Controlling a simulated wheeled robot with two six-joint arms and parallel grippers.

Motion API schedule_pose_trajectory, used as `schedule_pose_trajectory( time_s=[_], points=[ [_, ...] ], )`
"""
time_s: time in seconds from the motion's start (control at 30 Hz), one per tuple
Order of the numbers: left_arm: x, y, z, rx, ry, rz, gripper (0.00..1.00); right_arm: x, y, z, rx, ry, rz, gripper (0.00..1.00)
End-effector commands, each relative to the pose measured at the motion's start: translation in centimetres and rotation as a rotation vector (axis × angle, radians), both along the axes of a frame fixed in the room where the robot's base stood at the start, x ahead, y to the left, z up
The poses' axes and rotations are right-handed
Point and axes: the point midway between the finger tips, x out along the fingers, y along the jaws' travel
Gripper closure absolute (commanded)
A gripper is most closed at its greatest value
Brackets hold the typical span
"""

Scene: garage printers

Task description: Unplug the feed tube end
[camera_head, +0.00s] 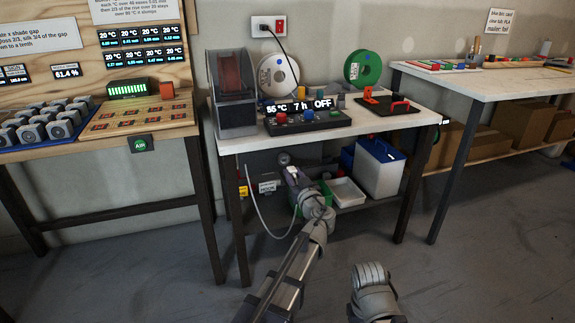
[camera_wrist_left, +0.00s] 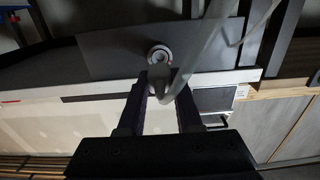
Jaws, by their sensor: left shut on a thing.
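The pale feed tube (camera_head: 256,215) hangs in a loop below the front edge of the white-topped table. In the left wrist view the tube (camera_wrist_left: 208,45) curves down to its grey end (camera_wrist_left: 163,86). My left gripper (camera_head: 293,174) is under the tabletop. In the left wrist view my left gripper (camera_wrist_left: 163,98) has its two fingers on either side of the tube end, shut on it. A round light fitting (camera_wrist_left: 160,55) on a dark panel lies just beyond the end. Whether the end still sits in it I cannot tell. My right gripper's fingers are out of view.
On the table (camera_head: 237,145) stand a dark dryer box (camera_head: 232,90), a control panel (camera_head: 307,121) and two spools. Below are a blue-and-white cooler (camera_head: 379,170) and a white tray (camera_head: 346,192). A dark table leg (camera_head: 236,220) stands left of my arm. The floor in front is clear.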

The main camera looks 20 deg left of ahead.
Motion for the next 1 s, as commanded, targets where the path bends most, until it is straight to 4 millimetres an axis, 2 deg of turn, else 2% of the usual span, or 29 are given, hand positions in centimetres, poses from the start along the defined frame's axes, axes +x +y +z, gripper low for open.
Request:
schedule_pose_trajectory(
  time_s=[0.27, 0.37, 0.47, 0.67, 0.8, 0.9, 1.0],
  points=[
    [0.0, 0.0, 0.0, -0.001, 0.001, 0.0, 1.0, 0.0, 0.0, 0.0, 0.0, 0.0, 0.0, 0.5],
    [-0.3, 0.2, -0.8, -0.015, 0.018, 0.012, 1.0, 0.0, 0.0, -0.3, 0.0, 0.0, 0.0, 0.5],
    [-1.1, 0.9, -3.3, -0.06, 0.079, 0.049, 1.0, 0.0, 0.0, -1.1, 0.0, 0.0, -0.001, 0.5],
    [-4.0, 1.8, -11.5, -0.241, 0.307, 0.145, 1.0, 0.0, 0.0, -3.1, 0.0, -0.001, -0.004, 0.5],
    [-6.3, 1.0, -16.7, -0.376, 0.467, 0.167, 1.0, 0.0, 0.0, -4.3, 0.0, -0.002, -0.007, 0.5],
    [-7.8, 0.0, -19.3, -0.449, 0.559, 0.161, 1.0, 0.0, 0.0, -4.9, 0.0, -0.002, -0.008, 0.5],
    [-8.8, -1.0, -21.0, -0.495, 0.624, 0.149, 1.0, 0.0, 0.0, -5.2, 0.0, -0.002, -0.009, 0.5]
  ],
)
